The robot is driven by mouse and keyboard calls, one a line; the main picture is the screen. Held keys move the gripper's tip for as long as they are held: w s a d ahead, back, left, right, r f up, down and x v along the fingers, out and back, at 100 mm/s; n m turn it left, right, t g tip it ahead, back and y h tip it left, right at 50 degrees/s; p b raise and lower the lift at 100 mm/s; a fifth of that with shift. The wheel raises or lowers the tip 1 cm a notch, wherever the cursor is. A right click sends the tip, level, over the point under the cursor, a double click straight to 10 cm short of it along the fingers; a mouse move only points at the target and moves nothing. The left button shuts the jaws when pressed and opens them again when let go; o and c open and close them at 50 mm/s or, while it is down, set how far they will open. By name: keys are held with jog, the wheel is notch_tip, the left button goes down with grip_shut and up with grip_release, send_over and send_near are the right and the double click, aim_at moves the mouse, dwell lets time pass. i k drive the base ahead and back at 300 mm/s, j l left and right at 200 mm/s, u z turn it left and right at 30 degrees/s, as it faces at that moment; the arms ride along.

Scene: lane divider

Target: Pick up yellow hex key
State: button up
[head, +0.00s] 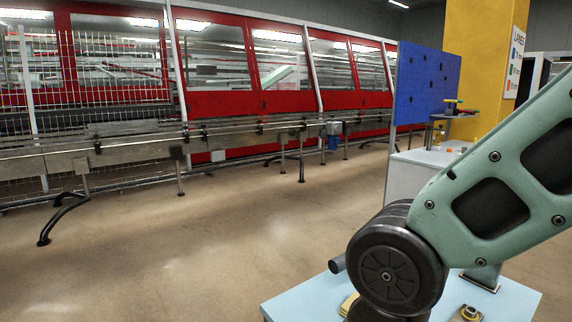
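I cannot make out a yellow hex key for certain. A small yellowish item (349,304) lies on a light blue surface (305,297) at the bottom, partly hidden behind my arm. Another small tan-yellow piece with a round part (470,313) lies on the same surface to the right, cut by the lower edge. Their shapes are too small and covered to tell. My green arm with its black joint fills the right side. My gripper is not in view.
A blue pegboard panel (427,84) stands by a yellow pillar (478,70). A small shelf nearby holds coloured items (452,106). A white cabinet (408,178) stands below. A conveyor (120,150) runs along red-framed machinery. The floor (190,250) at left is mostly open.

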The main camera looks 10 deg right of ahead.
aim_at(445, 101)
jog(key=z, duration=1.3)
